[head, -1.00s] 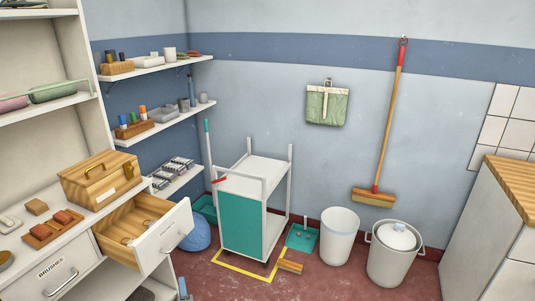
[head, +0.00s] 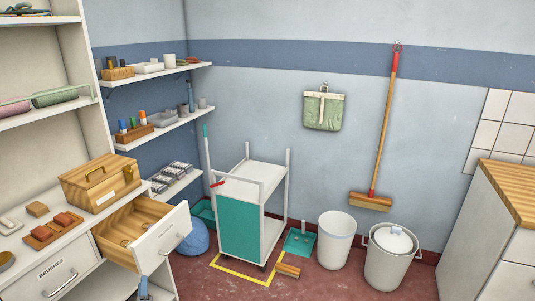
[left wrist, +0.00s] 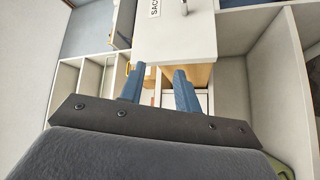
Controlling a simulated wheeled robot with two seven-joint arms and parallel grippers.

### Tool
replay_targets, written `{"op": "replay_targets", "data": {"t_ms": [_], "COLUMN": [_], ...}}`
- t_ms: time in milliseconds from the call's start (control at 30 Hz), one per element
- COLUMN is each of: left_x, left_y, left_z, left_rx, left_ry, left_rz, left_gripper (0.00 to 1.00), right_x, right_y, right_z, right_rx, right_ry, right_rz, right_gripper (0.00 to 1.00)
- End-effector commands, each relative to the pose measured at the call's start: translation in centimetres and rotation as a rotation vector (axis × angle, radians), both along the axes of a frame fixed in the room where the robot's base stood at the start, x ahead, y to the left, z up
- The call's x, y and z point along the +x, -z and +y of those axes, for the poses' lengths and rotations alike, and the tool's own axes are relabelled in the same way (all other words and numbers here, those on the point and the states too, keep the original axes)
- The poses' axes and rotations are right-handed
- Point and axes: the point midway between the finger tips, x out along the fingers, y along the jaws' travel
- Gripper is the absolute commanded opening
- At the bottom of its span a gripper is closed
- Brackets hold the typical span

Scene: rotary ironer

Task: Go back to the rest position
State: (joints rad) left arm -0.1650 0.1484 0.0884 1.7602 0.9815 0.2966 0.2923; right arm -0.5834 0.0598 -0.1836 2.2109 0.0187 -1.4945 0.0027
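My left gripper (head: 144,288) shows only as a small blue piece at the bottom of the head view, below the open drawer (head: 165,236). In the left wrist view its two blue fingers (left wrist: 158,85) stand apart with nothing seen between them. A white drawer front (left wrist: 178,35) with a partly hidden label and a handle is just beyond and above the fingers there. My right gripper is in neither view.
A wooden box (head: 100,182) and brushes (head: 53,230) stand on the counter at left. A trolley (head: 240,228), a white bin (head: 336,240), a lidded bucket (head: 390,254) and a hanging broom (head: 384,130) are along the wall.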

Motion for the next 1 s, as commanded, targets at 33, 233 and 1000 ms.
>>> {"op": "replay_targets", "data": {"t_ms": [33,233,1000], "left_x": [0.1,0.6,1.6], "left_y": [-0.7,-3.5,-10.0], "left_z": [1.5,6.7,14.3], "left_rx": [0.038,0.173,0.477], "left_ry": [0.007,0.029,0.113], "left_rz": [0.0,0.0,0.045], "left_gripper": [0.33,0.33,0.33], "right_x": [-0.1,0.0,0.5], "right_y": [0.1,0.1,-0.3], "right_z": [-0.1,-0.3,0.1], "right_rx": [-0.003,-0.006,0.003], "right_ry": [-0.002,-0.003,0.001], "right_rz": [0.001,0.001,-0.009], "right_gripper": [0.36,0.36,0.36]}}
